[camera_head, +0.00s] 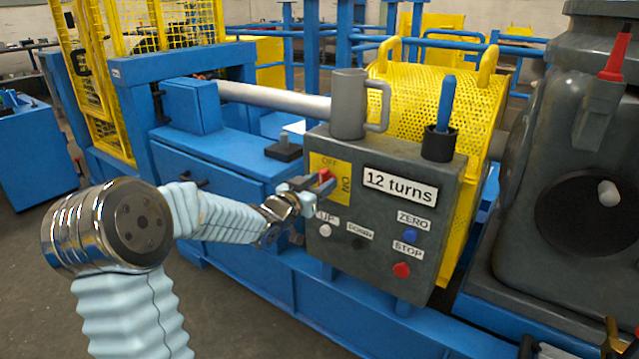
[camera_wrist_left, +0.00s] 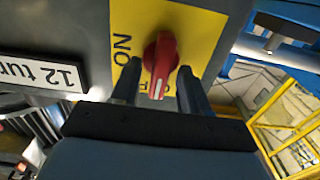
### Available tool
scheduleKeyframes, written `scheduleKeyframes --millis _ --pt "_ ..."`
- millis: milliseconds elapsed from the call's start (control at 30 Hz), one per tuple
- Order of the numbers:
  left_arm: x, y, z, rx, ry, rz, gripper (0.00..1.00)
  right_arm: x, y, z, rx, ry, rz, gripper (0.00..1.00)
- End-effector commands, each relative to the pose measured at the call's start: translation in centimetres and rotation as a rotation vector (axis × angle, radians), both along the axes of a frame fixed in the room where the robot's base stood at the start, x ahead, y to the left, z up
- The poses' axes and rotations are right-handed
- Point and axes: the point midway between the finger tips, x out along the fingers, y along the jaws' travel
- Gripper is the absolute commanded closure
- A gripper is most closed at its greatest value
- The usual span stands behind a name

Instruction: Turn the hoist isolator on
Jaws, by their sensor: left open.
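The hoist isolator is a red rotary knob (camera_head: 325,175) on a yellow plate (camera_head: 343,197) marked OFF at the top and ON at the right, on the grey control box's upper left. In the left wrist view the red knob (camera_wrist_left: 161,62) has a white pointer line aimed down the picture, at a label partly hidden by my gripper; ON reads upside down at left. My left gripper (camera_head: 306,187) is open at the plate. In the left wrist view its fingers (camera_wrist_left: 160,85) stand either side of the knob; contact cannot be told.
The grey box (camera_head: 371,267) carries a "12 turns" display (camera_head: 400,187), a white UP button (camera_head: 325,230), a blue ZERO button (camera_head: 410,235) and a red STOP button (camera_head: 401,269). A grey mug (camera_head: 348,105) and a dark cup with a blue handle (camera_head: 439,143) stand on top.

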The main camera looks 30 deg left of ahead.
Motion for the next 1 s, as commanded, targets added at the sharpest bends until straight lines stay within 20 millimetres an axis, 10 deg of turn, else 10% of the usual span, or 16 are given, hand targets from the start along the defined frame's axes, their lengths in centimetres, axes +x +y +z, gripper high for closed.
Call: scheduleKeyframes --millis 200,500,1000 --pt "0.0 0.0 0.0 0.000 0.000 0.000 0.57 0.0 0.0 0.0 0.000 0.000 0.000 0.57" --pt "0.0 0.0 0.0 0.000 0.000 0.000 1.00 0.0 0.0 0.0 0.000 0.000 0.000 0.57" --pt "0.0 -0.1 -0.3 0.073 -0.010 -0.002 1.00 0.2 -0.4 -1.7 -0.006 -0.003 -0.008 0.57"
